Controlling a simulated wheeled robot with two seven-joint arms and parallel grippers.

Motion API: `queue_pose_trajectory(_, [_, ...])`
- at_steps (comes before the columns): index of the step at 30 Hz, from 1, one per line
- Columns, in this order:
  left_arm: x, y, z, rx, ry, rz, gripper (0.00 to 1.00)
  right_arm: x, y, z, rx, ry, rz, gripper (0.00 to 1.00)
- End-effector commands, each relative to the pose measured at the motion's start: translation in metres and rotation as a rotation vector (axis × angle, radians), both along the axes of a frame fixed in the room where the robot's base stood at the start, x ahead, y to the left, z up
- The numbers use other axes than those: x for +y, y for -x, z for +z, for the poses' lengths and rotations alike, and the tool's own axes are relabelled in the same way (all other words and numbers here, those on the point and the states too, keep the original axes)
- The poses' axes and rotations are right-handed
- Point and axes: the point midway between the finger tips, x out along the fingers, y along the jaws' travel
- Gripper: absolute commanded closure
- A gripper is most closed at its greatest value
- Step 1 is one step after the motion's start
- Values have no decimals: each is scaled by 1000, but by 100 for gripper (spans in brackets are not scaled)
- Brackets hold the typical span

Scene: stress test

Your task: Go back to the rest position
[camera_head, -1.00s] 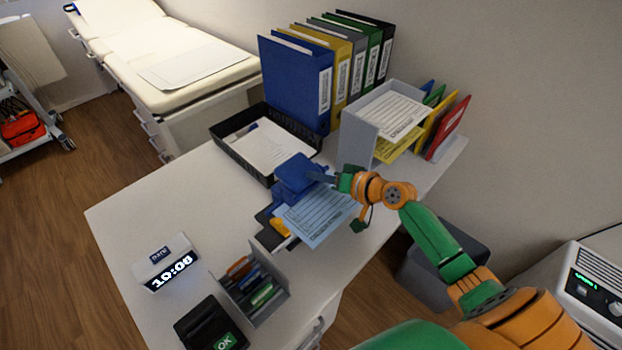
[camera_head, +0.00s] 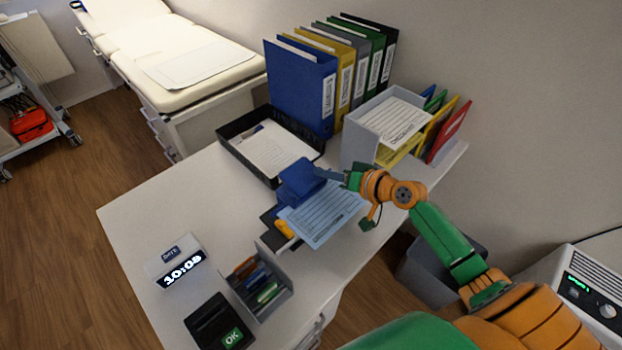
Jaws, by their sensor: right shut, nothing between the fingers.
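My right arm, orange and green, comes in from the lower right. My right gripper (camera_head: 325,174) reaches left over the desk and is shut, its fingertips at the upper right side of a blue block-like object (camera_head: 297,180). I cannot tell if they touch it. A light blue printed sheet (camera_head: 322,215) lies partly under that object and sticks out toward the desk's right edge. My left gripper does not show.
On the white desk (camera_head: 160,205) stand a black tray (camera_head: 228,150) with papers, several binders (camera_head: 300,85), a grey file rack (camera_head: 362,140), a pen holder (camera_head: 275,300), a clock (camera_head: 176,262) and a black "OK" device (camera_head: 215,322). A grey bin (camera_head: 425,275) stands right of the desk.

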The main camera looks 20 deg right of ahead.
Motion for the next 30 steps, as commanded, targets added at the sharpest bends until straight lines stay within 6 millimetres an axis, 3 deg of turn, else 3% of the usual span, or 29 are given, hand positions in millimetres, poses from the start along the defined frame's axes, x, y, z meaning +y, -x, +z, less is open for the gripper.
queue_pose_trajectory(5, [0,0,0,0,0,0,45,3,2,-2,5,5,8,100])
queue_pose_trajectory(7, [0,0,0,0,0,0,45,16,12,-13,33,38,50,100])
queue_pose_trajectory(12, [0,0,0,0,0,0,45,71,78,-65,182,241,250,100])
queue_pose_trajectory(17, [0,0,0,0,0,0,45,94,140,-94,311,437,367,100])
queue_pose_trajectory(22, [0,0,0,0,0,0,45,93,194,-102,447,607,394,100])
queue_pose_trajectory(28, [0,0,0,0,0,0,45,72,250,-91,625,742,330,100])
queue_pose_trajectory(30, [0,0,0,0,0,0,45,72,244,-111,633,745,340,100])
